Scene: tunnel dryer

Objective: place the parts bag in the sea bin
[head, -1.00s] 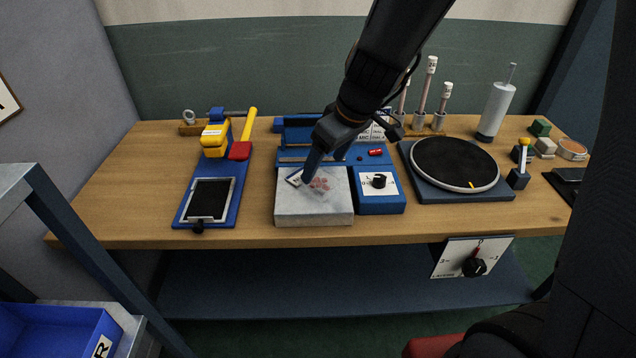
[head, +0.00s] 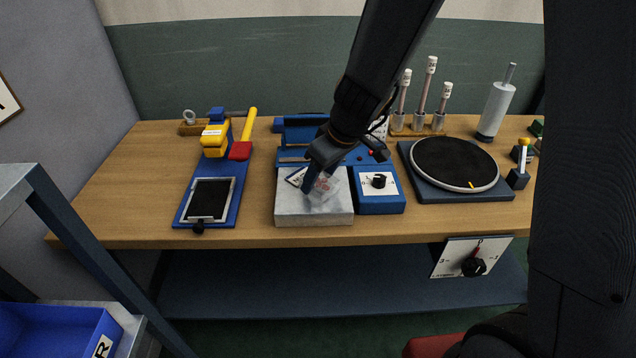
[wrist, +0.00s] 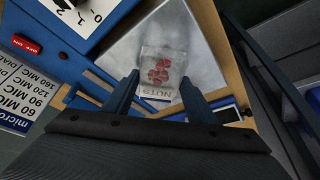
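The parts bag (wrist: 163,68) is a clear pouch with red pieces inside and a pale strip reading NUTS. It lies on the grey stone-like block, and in the head view the bag (head: 325,184) is partly behind my gripper. My gripper (head: 308,190) points down at the bag. In the wrist view my gripper (wrist: 160,78) has its two fingers apart, one on each side of the bag; contact is not clear. A blue bin (head: 50,335) stands at the lower left; only an R of its label shows, so I cannot tell whether it is the sea bin.
The grey block (head: 312,215) sits at the bench's front edge beside a blue dial box (head: 380,203). A blue board with a black pad (head: 208,200) is to the left, a black turntable (head: 453,162) to the right. Bare wood (head: 130,190) shows at far left.

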